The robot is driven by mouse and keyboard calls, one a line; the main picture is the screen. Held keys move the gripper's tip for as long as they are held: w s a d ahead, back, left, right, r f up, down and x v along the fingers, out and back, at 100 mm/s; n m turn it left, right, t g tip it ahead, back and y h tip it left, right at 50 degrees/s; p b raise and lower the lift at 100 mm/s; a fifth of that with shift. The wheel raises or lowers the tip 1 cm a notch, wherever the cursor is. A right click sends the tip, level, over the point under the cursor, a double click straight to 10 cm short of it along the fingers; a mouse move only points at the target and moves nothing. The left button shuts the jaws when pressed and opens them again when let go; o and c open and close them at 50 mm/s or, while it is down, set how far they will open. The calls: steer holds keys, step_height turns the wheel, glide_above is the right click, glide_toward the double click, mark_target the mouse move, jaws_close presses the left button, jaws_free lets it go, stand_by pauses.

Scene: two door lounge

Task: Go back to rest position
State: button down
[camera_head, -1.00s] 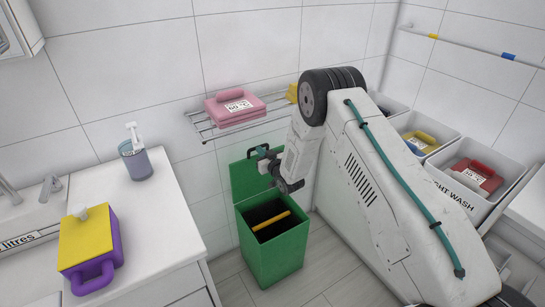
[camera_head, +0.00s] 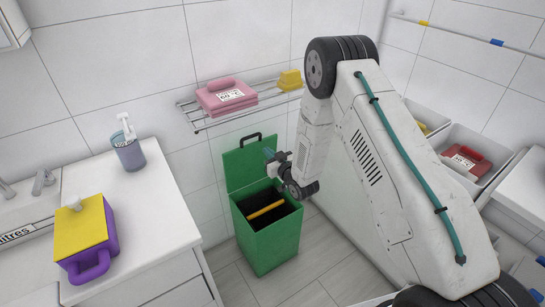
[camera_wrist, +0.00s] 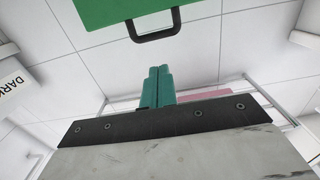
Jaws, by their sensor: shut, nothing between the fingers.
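My gripper (camera_head: 272,158) hangs at the end of my bent arm, just above and to the right of the green bin in the head view. In the wrist view its teal fingers (camera_wrist: 158,85) are together with nothing between them. The green bin (camera_head: 270,245) stands on the floor with its lid (camera_head: 250,163) raised, and a yellow bar lies inside (camera_head: 266,209). The lid and its dark handle (camera_wrist: 155,28) show at the top of the wrist view.
A wire wall shelf (camera_head: 205,120) holds a pink folded item (camera_head: 227,97) and a yellow block (camera_head: 290,80). A counter (camera_head: 150,215) at left bears a purple-and-yellow container (camera_head: 85,238) and a soap dispenser (camera_head: 128,150). Grey bins (camera_head: 475,150) with folded items stand at right.

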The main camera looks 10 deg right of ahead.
steer(key=s+d+f+g+h, duration=0.2)
steer(key=s+d+f+g, duration=0.1)
steer(key=s+f+g, duration=0.4)
steer(key=s+d+r+m+g+h, duration=0.1)
steer(key=s+d+g+h, duration=0.2)
steer(key=s, duration=0.2)
steer(key=s+d+r+m+g, duration=0.1)
steer(key=s+d+r+g, duration=0.1)
steer(key=s+r, duration=1.7)
steer(key=s+d+r+m+g+h, duration=0.1)
steer(key=s+d+r+m+g, duration=0.1)
steer(key=s+r, duration=1.6)
step_height(320, 180, up, 2)
steer(key=shift+s+d+r+g, duration=0.15)
steer(key=shift+s+d+g, duration=0.3)
steer(key=shift+g, duration=0.25)
